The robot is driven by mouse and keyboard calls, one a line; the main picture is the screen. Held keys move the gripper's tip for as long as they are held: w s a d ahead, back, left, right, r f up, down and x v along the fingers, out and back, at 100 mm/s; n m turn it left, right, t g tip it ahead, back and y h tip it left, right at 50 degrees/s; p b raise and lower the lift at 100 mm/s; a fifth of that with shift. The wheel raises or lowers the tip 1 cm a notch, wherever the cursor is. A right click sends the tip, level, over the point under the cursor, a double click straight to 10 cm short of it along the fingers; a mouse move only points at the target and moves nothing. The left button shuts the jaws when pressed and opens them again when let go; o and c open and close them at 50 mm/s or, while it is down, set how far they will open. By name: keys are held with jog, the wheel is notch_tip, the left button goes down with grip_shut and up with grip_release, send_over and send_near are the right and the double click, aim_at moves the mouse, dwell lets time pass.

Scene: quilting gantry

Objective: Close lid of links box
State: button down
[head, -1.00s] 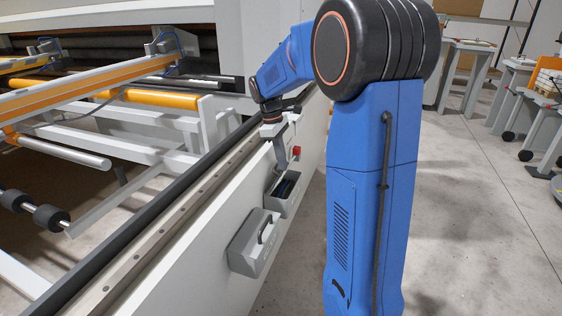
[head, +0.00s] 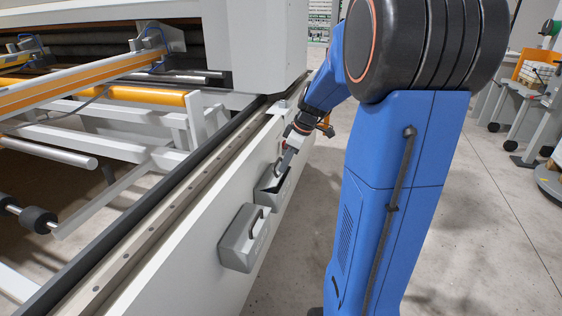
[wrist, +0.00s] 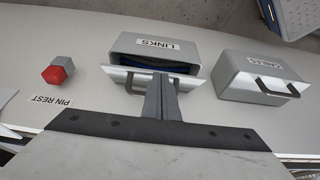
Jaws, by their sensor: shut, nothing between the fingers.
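The links box (head: 272,205) hangs on the side of the white gantry beam. In the wrist view the box (wrist: 163,45) carries a LINKS label, and a dark opening with something blue inside shows between the label and its pale lid (wrist: 124,78). The lid is partly open. My gripper (head: 281,170) is shut and empty at the box; in the wrist view the fingers (wrist: 160,85) overlap the lid's edge. I cannot tell whether they touch it. The lid's handle is partly hidden behind the fingers.
A grey box labelled CABLES (wrist: 265,72), with its lid shut and a dark handle, hangs beside the links box; it also shows in the head view (head: 240,245). A red knob (wrist: 57,72) sits above a PIN REST label (wrist: 50,102). Open floor (head: 310,215) lies right of the beam.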

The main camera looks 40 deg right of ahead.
jog(key=shift+s+d+f, duration=0.25)
jog(key=shift+s+f, duration=0.05)
jog(key=shift+f, duration=0.3)
jog(key=shift+s+d+f, duration=0.25)
jog(key=shift+s+f, duration=0.05)
jog(key=shift+f, duration=0.25)
jog(key=shift+s+d+f, duration=0.25)
jog(key=shift+s+f, duration=0.05)
jog(key=shift+f, duration=0.3)
